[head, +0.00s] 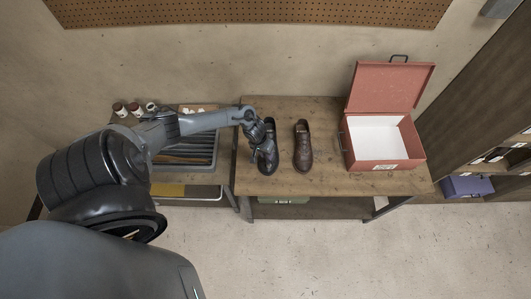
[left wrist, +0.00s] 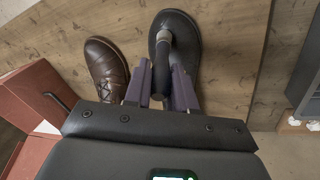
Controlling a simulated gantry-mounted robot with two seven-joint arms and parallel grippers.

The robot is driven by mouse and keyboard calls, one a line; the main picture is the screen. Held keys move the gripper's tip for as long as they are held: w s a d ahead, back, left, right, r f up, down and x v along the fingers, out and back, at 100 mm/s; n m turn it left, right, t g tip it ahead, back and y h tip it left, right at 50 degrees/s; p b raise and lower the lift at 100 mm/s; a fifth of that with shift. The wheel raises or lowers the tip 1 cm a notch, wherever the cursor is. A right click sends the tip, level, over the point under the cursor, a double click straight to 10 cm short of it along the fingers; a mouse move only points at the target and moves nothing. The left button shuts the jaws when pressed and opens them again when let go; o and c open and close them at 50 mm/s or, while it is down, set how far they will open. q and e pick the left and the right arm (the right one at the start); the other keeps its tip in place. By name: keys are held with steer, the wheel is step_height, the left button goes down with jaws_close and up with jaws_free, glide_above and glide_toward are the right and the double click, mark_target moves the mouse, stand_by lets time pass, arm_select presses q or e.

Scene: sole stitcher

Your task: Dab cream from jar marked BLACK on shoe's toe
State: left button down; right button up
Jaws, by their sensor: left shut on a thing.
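A black shoe (head: 268,161) stands on the wooden table, and it also shows in the left wrist view (left wrist: 182,22). My left gripper (head: 260,143) is over this shoe. In the left wrist view its two purple-grey fingers (left wrist: 162,72) are shut on a dark-handled dauber or brush (left wrist: 162,60). The tool's light collar and tip are over the shoe's toe; I cannot tell whether they touch it. Several small jars (head: 119,109) stand at the back left; their labels are too small to read. My right gripper is not in view.
A brown shoe (head: 303,146) stands beside the black one. An open red box (head: 383,166) with a raised lid is at the table's right. A dark ribbed tray (head: 190,150) lies on the left stand. The wooden table's (head: 330,183) front part is clear.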

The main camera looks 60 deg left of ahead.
arm_select(q)
steer(key=shift+w+d+p+v, duration=0.1)
steer(key=shift+w+d+v, duration=0.05)
steer(key=shift+v, duration=0.85)
steer(key=shift+w+d+p+v, duration=0.15)
steer(key=shift+v, duration=0.8)
steer(key=shift+w+d+p+v, duration=0.1)
steer(key=shift+w+d+v, duration=0.05)
steer(key=shift+v, duration=0.85)
steer(key=shift+r, duration=0.15)
